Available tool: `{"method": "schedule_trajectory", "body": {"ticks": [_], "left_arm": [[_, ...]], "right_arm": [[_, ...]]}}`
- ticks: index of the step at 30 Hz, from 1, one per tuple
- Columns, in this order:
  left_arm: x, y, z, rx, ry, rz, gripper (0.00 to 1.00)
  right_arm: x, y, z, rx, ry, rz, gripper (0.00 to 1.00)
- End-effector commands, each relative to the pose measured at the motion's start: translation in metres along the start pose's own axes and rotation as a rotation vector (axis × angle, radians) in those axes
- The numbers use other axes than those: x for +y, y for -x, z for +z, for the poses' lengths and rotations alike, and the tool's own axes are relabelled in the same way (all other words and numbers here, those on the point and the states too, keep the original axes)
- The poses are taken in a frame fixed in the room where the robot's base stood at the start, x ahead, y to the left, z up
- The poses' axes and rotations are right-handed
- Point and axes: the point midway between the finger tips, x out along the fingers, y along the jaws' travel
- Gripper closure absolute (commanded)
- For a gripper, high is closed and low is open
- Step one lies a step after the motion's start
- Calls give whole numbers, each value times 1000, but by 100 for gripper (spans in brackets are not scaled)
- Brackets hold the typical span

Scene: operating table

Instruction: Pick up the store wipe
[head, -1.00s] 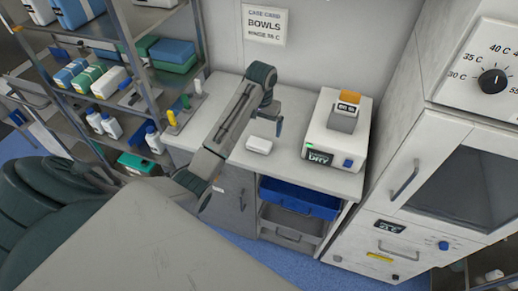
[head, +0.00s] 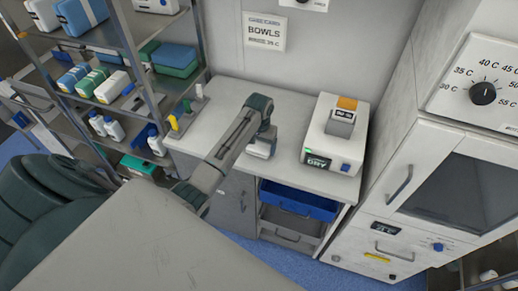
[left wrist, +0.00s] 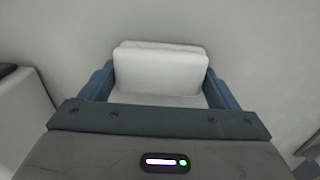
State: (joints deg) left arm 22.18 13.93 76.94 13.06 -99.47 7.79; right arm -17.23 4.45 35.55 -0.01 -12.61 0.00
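The store wipe, a white block-like pack (head: 259,151), lies on the counter (head: 225,100) left of the white drying unit. In the left wrist view the wipe (left wrist: 161,70) sits between the blue fingers of my left gripper (head: 263,143). One finger is at each side of the wipe, with no clear gap visible. Whether the fingers press on it cannot be told. In the head view the gripper partly covers the wipe. My right gripper is not in view.
The white drying unit (head: 318,150) stands on the counter to the right. Small coloured items (head: 182,114) stand on the counter's left end by the metal shelf rack (head: 150,90). A blue drawer (head: 298,202) is below. A tall white cabinet (head: 400,150) is at the right.

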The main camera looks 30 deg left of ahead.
Motion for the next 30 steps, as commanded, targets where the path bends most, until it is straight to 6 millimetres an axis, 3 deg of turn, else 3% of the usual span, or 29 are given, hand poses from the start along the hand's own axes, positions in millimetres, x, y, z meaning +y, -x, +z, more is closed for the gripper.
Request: {"method": "schedule_trajectory", "body": {"ticks": [1, 3, 14, 22, 30], "left_arm": [[0, 0, 0, 0, 0, 0, 28], [0, 0, 0, 0, 0, 0, 40], [0, 2, 0, 2, 0, 0, 40], [0, 30, -2, 7, -1, -1, 40], [-7, 36, 59, 1, -2, -4, 40]], "right_arm": [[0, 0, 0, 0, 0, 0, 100], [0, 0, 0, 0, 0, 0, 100], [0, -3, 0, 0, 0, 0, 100], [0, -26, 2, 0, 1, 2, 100], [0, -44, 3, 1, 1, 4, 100]]}}
